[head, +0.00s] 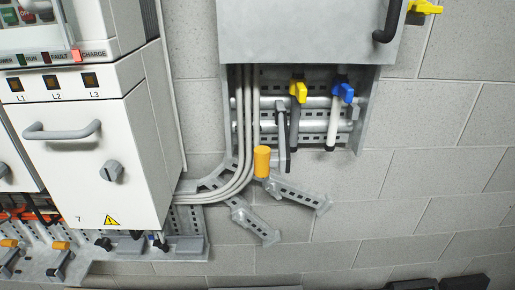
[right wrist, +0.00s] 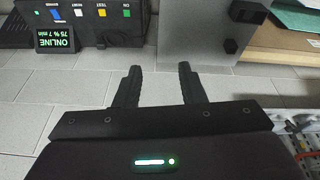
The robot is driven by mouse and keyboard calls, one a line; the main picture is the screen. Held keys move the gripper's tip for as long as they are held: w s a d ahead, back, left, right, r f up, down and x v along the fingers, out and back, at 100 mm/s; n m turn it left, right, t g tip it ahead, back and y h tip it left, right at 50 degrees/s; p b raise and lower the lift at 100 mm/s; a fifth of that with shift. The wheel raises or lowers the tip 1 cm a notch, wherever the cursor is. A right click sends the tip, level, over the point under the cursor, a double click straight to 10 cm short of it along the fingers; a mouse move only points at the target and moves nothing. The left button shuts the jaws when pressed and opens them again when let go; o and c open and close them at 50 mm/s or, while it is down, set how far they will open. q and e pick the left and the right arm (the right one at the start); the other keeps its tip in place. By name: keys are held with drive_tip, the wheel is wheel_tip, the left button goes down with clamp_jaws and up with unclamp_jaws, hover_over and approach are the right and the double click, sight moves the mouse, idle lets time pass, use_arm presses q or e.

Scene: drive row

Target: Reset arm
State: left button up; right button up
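My right gripper (right wrist: 160,80) shows in the right wrist view with its two black fingers apart and nothing between them. Light floor or wall tiles lie behind the fingers. In the head view neither gripper can be made out; dark shapes cut off along the bottom edge are too little shown to name. My left gripper is in neither view.
The head view has a white cabinet (head: 90,150) with a handle and knob, a grey box (head: 300,30), yellow (head: 298,91) and blue (head: 343,92) valve handles, and an orange-capped lever (head: 262,162). The wrist view has a black unit reading ONLINE (right wrist: 58,38) and a grey panel (right wrist: 203,35).

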wheel_tip(320, 180, down, 31)
drive_tip(key=s+g+b, duration=0.1)
drive_tip(key=b, duration=0.1)
drive_tip(key=s+d+f+b, duration=0.1)
drive_tip(key=s+f, duration=0.9)
drive_tip(key=s+d+f+g+b, duration=0.1)
drive_tip(key=s+d+f, duration=0.1)
drive_tip(key=s+f, duration=0.8)
drive_tip(key=shift+s+d+f, duration=0.15)
drive_tip(key=shift+d+f, duration=0.15)
drive_tip(key=shift+f, duration=0.3)
